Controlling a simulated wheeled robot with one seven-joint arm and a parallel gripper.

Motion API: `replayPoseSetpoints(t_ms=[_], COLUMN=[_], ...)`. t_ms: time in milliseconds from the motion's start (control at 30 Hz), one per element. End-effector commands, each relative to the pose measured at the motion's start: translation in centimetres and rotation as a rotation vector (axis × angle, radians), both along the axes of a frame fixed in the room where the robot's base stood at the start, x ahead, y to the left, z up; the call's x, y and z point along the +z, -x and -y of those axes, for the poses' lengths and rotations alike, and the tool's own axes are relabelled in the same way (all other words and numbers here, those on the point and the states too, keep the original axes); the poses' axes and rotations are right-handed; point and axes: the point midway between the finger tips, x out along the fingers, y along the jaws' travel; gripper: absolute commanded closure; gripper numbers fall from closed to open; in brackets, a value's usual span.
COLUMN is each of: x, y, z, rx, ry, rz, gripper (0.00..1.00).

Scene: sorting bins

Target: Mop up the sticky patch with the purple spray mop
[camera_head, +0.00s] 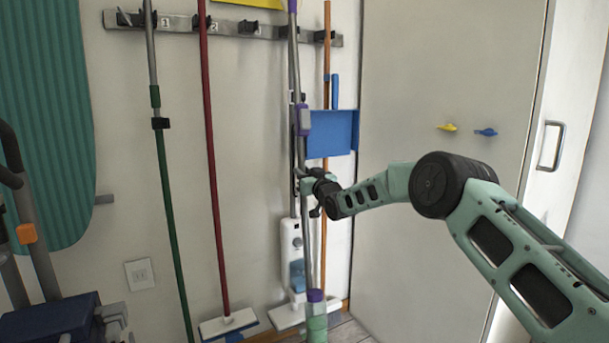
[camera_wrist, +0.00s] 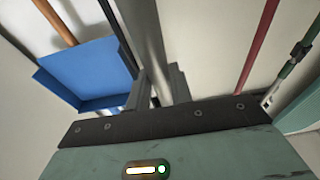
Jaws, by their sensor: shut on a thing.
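The purple spray mop (camera_head: 303,122) stands nearly upright by the wall in the head view, with a grey pole, purple parts and a purple collar low down near a greenish bottle. My gripper (camera_head: 309,186) is shut on its pole at mid height. In the wrist view the grey pole (camera_wrist: 147,40) runs between the two dark fingers (camera_wrist: 159,88). The mop's foot is cut off or hidden at the bottom of the head view. No sticky patch shows in either view.
A wall rack (camera_head: 232,27) holds several tools. A green-handled pole (camera_head: 170,200), a red-handled mop (camera_head: 213,150) and a white mop with a blue tank (camera_head: 291,240) hang close by. A blue dustpan (camera_head: 340,133) is just right of my held pole. A cart stands lower left.

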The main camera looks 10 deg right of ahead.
Motion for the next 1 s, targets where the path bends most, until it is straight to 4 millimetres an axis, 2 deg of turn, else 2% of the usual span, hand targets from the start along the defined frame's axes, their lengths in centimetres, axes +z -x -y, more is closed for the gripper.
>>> replayPoseSetpoints(t_ms=[33,400,800,1000], x=[0.6,0.6,0.1,0.0], y=[-0.4,-3.7,-4.1,-4.4], z=[-0.1,-0.8,-0.9,-2.8], rx=[0.0,0.001,0.0,0.002], ry=[0.002,0.002,0.002,-0.001], rz=[0.016,0.016,0.005,0.003], gripper=[1.0,1.0,1.0,1.0])
